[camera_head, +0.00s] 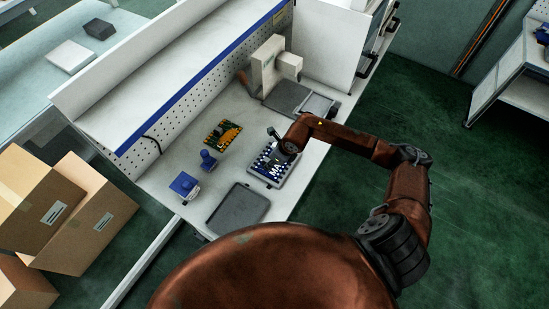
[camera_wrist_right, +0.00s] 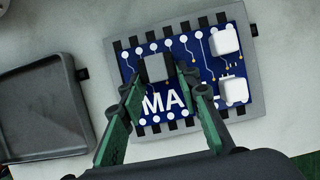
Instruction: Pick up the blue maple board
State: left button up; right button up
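The blue maple board (camera_wrist_right: 200,60) carries white "MA" lettering, a black block (camera_wrist_right: 154,67) and white blocks. It lies in a grey slotted holder (camera_wrist_right: 256,104) on the bench. It also shows in the head view (camera_head: 275,169), partly hidden by my right arm. My right gripper (camera_wrist_right: 160,82) is over the board, its two green-padded fingers apart, one tip on each side of the black block. I cannot tell whether the tips touch the block. My left gripper is not in view.
Left of the board on the bench (camera_head: 165,170) are an orange-and-green board (camera_head: 223,134), a blue knobbed piece (camera_head: 208,159) and a blue block (camera_head: 184,184). An empty dark tray (camera_head: 238,210) is nearer. Grey equipment (camera_head: 266,65) stands behind; cardboard boxes (camera_head: 95,215) are at left.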

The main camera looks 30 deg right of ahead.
grip_shut()
jog(key=shift+r, duration=0.15)
jog(key=shift+r, duration=0.6)
jog(key=s+r+b, duration=0.1)
jog(key=s+r, duration=1)
jog(key=s, duration=0.3)
jog(key=shift+r+b, duration=0.25)
jog(key=shift+b, duration=0.15)
